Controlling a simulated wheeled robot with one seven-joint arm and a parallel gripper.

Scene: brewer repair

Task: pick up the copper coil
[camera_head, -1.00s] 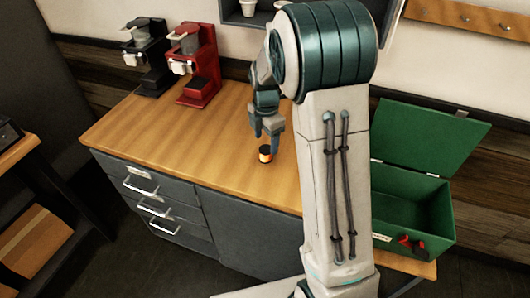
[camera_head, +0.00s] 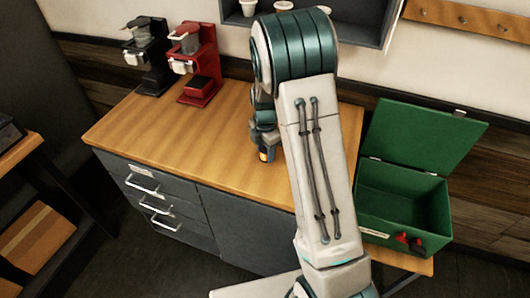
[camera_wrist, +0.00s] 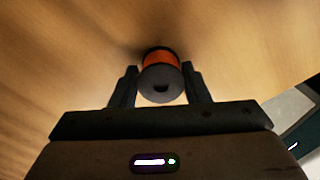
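The copper coil (camera_wrist: 162,60) is a small spool with orange winding and a black end flange facing the wrist camera. It stands on the wooden worktop (camera_head: 165,125). In the head view the coil (camera_head: 267,155) is mostly hidden by my gripper (camera_head: 265,143), which is low over it. In the wrist view my gripper (camera_wrist: 160,72) has one finger on each side of the coil. The fingers look open, with narrow gaps beside the flange. Whether either fingertip touches the coil is hard to tell.
A black brewer (camera_head: 148,55) and a red brewer (camera_head: 198,65) stand at the worktop's back left. An open green toolbox (camera_head: 403,205) stands at the right, with a red-and-black item on its front. A wall shelf (camera_head: 345,30) holds white cups. The worktop's left part is clear.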

